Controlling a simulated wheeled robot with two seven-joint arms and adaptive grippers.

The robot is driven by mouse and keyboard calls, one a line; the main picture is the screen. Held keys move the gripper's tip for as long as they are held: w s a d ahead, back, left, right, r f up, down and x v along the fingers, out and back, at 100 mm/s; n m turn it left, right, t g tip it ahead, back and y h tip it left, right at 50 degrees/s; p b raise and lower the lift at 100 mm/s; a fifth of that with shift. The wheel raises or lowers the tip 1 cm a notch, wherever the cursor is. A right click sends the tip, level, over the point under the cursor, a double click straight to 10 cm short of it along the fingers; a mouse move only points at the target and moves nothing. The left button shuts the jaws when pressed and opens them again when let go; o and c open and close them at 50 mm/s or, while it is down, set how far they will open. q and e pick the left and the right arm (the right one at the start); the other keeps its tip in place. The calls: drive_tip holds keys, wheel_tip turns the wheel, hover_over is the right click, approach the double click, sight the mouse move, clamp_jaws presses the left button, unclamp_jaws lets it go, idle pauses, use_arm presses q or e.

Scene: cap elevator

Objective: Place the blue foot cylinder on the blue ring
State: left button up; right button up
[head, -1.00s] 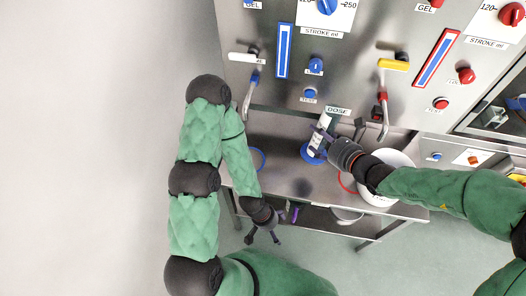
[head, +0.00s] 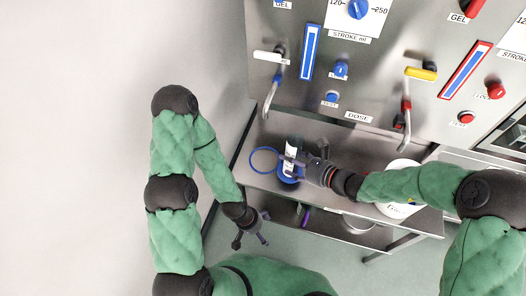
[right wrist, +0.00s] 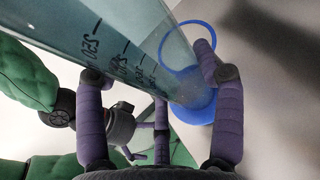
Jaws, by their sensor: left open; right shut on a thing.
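The blue foot cylinder (head: 291,148) is a clear measuring cylinder on a blue foot (head: 287,179). My right gripper (head: 297,162) is shut on its tube. In the right wrist view the tube's graduations and the blue foot (right wrist: 197,107) show between the fingers (right wrist: 160,95). The blue ring (head: 251,163) lies on the steel shelf, just left of the foot in the head view. It also shows in the right wrist view (right wrist: 163,53), beyond the foot. I cannot tell whether the foot touches the shelf. My left gripper (head: 252,236) is open and empty, below the shelf's front edge in the picture.
The steel shelf (head: 262,182) stands under the panel (head: 385,40) with its knobs and levers. A blue-handled spout (head: 270,97) and a red one (head: 404,112) hang over the shelf. A white bucket (head: 398,211) stands to the right, partly behind my right arm.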

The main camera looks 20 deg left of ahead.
drive_tip(key=shift+r+b+x, duration=0.2)
drive_tip(key=shift+b+x, duration=0.5)
drive_tip(key=shift+x, duration=1.3)
drive_tip(key=shift+r+b+x, duration=0.2)
drive_tip(key=shift+b+x, duration=0.5)
drive_tip(key=shift+x, duration=1.3)
drive_tip(key=shift+r+b+x, duration=0.2)
drive_tip(key=shift+b+x, duration=0.5)
drive_tip(key=shift+x, duration=1.3)
drive_tip(key=shift+w+a, duration=0.1)
drive_tip(key=shift+a, duration=0.1)
drive_tip(key=shift+f, duration=0.15)
drive_tip(key=o, duration=1.2)
